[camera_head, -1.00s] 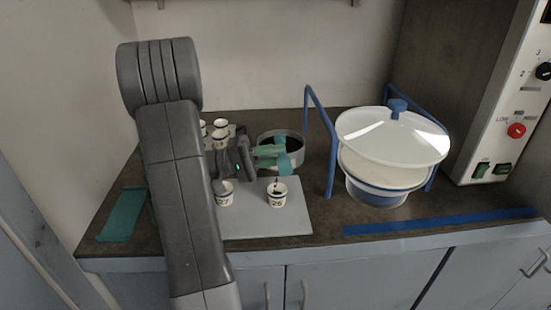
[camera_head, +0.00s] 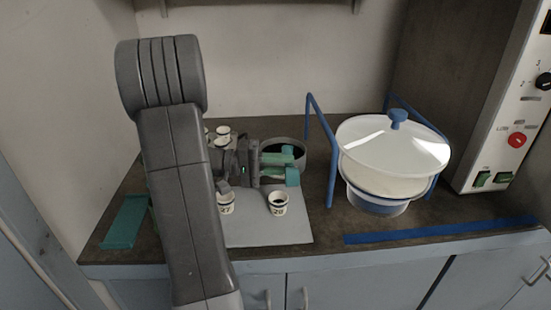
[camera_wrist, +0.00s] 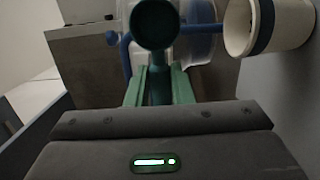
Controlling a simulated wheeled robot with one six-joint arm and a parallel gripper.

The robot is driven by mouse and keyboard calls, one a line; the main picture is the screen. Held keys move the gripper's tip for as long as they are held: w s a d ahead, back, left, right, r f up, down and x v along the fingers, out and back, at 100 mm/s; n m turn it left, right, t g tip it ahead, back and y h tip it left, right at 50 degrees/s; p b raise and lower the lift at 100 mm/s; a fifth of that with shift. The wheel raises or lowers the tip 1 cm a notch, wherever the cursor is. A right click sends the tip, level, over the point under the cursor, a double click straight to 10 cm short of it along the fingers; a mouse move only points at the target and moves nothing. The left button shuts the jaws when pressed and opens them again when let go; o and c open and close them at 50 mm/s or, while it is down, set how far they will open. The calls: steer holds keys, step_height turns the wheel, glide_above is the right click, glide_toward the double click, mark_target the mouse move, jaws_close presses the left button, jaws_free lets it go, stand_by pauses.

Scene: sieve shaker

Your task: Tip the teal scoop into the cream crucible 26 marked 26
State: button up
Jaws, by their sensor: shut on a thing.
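My gripper (camera_head: 272,168) is shut on the handle of the teal scoop (camera_head: 291,177), above the grey board. In the wrist view the scoop's round bowl (camera_wrist: 155,24) sits beyond my green fingers (camera_wrist: 158,84); its inside is dark, and I cannot tell what it holds. The cream crucible 26 (camera_head: 278,207) stands upright on the board, just below and left of the scoop's end, with a dark inside. A cream cup with a dark blue band (camera_wrist: 262,28), probably this crucible, is right of the bowl in the wrist view, apart from it.
Another cream crucible, marked 27 (camera_head: 226,206), stands to the left on the grey board (camera_head: 262,234). More cups (camera_head: 223,132) stand behind, partly hidden by my arm. A round pan (camera_head: 295,143) is behind the scoop. The lidded white sieve shaker (camera_head: 393,147) with blue rails stands right.

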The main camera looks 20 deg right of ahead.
steer(key=shift+w+a+r+t+y, duration=0.1)
steer(key=shift+r+t+y, duration=0.2)
steer(key=shift+y, duration=0.2)
steer(key=shift+p, duration=0.3)
steer(key=y+p, duration=0.1)
steer(key=r+t+y+p, duration=0.1)
steer(key=p, duration=0.1)
steer(key=y+p, duration=0.1)
steer(key=y, duration=0.1)
steer(key=shift+d+r+n+t, duration=0.25)
steer(key=shift+n+t, duration=0.05)
steer(key=shift+n, duration=0.1)
